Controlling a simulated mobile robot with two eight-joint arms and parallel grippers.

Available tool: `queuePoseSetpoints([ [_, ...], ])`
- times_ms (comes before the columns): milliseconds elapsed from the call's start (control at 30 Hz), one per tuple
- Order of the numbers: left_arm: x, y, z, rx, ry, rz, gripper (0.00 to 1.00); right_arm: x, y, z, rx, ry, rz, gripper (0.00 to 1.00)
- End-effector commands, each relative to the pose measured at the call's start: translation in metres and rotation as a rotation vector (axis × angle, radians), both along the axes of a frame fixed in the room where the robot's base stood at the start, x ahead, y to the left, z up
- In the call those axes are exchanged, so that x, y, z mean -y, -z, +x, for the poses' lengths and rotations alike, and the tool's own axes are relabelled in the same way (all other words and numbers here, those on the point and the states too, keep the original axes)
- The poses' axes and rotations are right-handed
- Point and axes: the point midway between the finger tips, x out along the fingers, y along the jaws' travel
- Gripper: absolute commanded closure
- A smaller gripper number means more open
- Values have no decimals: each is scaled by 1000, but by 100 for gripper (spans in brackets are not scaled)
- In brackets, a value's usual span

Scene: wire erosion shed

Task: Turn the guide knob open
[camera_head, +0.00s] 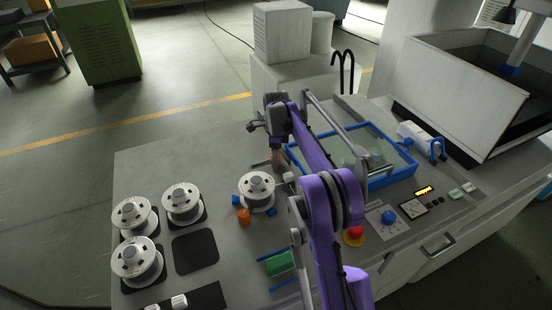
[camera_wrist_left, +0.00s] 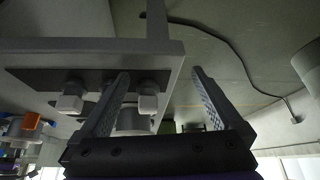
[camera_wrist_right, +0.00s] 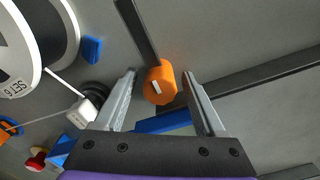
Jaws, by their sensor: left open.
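The guide knob appears to be the orange cylinder (camera_wrist_right: 160,82) with a short slanted white mark on its face; it also shows in the head view (camera_head: 279,157), partly covered. My right gripper (camera_wrist_right: 160,74) is open, with a finger on either side of the knob and small gaps visible at both sides. In the head view the right gripper (camera_head: 274,150) points down at the back of the table. My left gripper (camera_wrist_left: 160,75) is open and empty, near a dark strip with white knobs (camera_wrist_left: 70,98). It is outside the head view.
A wire spool (camera_head: 256,192) and a white fitting (camera_head: 289,178) stand close to the right gripper. A blue-framed tank (camera_head: 392,180) lies to its right. A red button (camera_head: 355,235) and blue dial (camera_head: 388,216) sit at the front. More spools (camera_head: 137,262) stand at left.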

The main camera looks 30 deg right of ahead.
Motion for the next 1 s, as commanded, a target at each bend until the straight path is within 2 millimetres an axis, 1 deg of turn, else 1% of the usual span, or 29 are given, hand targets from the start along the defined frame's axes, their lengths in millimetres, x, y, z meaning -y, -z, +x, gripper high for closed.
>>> queuePoseSetpoints([
  [267, 0, 0, 0, 0, 0, 0, 0, 0, -1, 0, 0, -1, 0, 28],
  [367, 0, -1, 0, 1, 0, 0, 0, 0, -7, 0, 0, -1, 0, 28],
  [467, 0, -2, 1, 2, 0, 0, 0, 0, -23, 0, 1, -1, -1, 28],
  [700, 0, -10, 4, 8, 0, 0, 0, 0, -73, 1, 1, -1, 0, 28],
  [800, 0, -13, 6, 11, 0, 0, 0, 0, -90, 1, 2, -1, 0, 28],
  [900, 0, -15, 7, 13, 0, 0, 0, 0, -101, 1, 1, -1, 0, 28],
  [1000, 0, -16, 7, 14, 0, 0, 0, 0, -107, 1, 1, -1, -1, 28],
])
